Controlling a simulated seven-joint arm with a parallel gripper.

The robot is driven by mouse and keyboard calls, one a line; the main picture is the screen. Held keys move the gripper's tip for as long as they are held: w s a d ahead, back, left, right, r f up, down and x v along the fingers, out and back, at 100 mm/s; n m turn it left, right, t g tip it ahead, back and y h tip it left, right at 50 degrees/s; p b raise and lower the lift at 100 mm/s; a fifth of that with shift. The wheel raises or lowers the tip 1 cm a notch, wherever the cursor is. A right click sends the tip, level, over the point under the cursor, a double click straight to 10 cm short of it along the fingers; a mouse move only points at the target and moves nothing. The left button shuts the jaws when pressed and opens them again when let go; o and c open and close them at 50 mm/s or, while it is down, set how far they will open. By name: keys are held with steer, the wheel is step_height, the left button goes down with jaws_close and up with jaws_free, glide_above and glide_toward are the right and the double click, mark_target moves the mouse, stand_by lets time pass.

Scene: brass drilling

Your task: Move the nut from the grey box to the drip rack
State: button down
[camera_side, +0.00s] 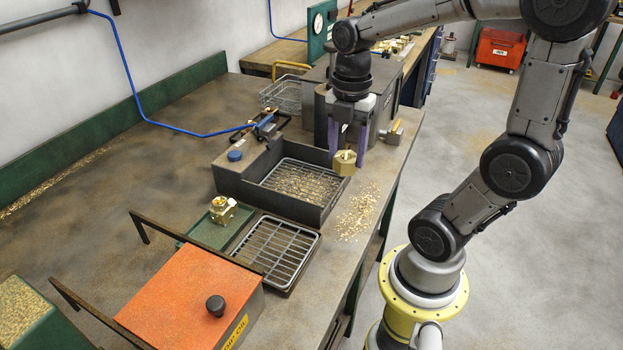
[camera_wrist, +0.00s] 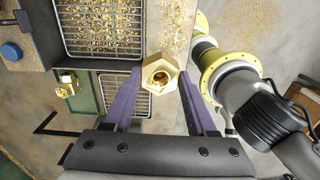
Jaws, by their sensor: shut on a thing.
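A brass hex nut (camera_side: 345,163) is held between the purple fingers of my gripper (camera_side: 347,160). In the wrist view the nut (camera_wrist: 160,75) sits between the fingertips, its bore showing. It is beside the right end of the dark grey open box (camera_side: 228,184), which has a wire grid and brass chips inside. Its exact height above the box wall and bench is hard to tell. The drip rack (camera_side: 275,250), a wire grid on a shallow dark tray, stands in front of that box, empty. It also shows partly behind the left finger in the wrist view (camera_wrist: 122,100).
A brass fitting (camera_side: 222,210) stands on a green plate left of the rack. Brass chips (camera_side: 358,212) litter the bench edge. A large grey case (camera_side: 390,100) and wire basket (camera_side: 282,95) stand behind.

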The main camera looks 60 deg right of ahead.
steer(key=shift+s+a+m, duration=0.2)
steer(key=shift+s+m, duration=0.2)
steer(key=shift+m, duration=0.4)
steer(key=s+a+m, duration=0.1)
steer(key=s+a, duration=0.1)
steer(key=a, duration=0.4)
steer(key=n, duration=0.3)
glide_above(274, 248)
step_height(274, 248, down, 9)
steer(key=shift+s+d+r, duration=0.1)
steer(key=shift+r, duration=0.1)
steer(key=shift+w+f, duration=0.2)
steer(key=shift+f, duration=1.55)
steer(key=shift+f, duration=0.1)
steer(key=shift+c, duration=1)
jaws_free()
